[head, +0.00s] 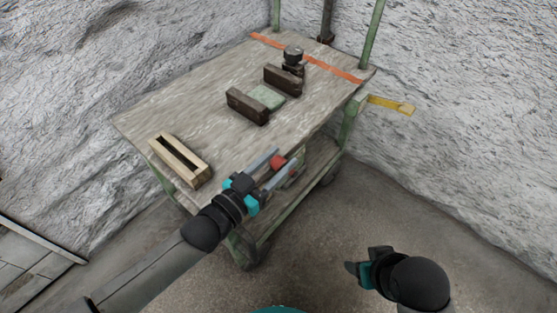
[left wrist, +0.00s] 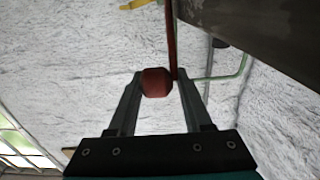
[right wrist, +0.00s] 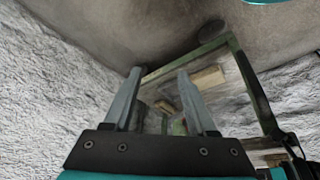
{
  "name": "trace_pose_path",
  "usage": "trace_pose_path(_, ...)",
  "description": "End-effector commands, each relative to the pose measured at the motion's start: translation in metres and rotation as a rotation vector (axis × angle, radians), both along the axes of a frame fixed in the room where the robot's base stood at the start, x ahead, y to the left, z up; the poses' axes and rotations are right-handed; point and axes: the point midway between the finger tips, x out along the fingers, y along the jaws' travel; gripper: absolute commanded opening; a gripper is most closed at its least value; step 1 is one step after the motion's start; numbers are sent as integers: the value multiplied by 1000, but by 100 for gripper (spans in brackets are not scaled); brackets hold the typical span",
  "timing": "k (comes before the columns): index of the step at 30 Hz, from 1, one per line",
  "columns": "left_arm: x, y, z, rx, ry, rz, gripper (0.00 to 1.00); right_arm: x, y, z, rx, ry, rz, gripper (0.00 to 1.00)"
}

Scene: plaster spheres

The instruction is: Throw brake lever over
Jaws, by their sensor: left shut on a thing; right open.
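The brake lever shows as a red knob (head: 278,162) at the near edge of the cart in the head view. In the left wrist view the red knob (left wrist: 156,82) sits between my fingers, with a thin dark-red bar (left wrist: 171,40) beside it. My left gripper (head: 285,158) is shut on the knob. The lever's lower part and pivot are hidden in the head view. My right gripper (head: 352,267) is away from the cart, low at the right, over the floor. Its fingers stand apart and empty in the right wrist view (right wrist: 159,73).
The wooden cart top (head: 165,112) carries a slotted wooden box (head: 180,160), two dark brown blocks (head: 247,105) with a green pad (head: 266,97) between, and a dark round-topped object (head: 293,55). A yellow handle (head: 392,104) sticks out at the cart's right. Rough white walls stand behind; floor right is clear.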

Motion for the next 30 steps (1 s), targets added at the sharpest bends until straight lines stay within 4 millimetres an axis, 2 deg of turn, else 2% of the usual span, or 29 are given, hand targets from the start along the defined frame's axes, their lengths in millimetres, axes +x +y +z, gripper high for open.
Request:
trace_pose_path(1,-4,-5,-1,-6,5,-10,0,0,0,0,0,1,0,57)
trace_pose_path(24,-3,-6,1,-7,9,-10,0,0,0,1,1,0,1,57)
trace_pose_path(30,0,-9,5,4,26,-10,0,1,1,-18,-3,29,3,57)
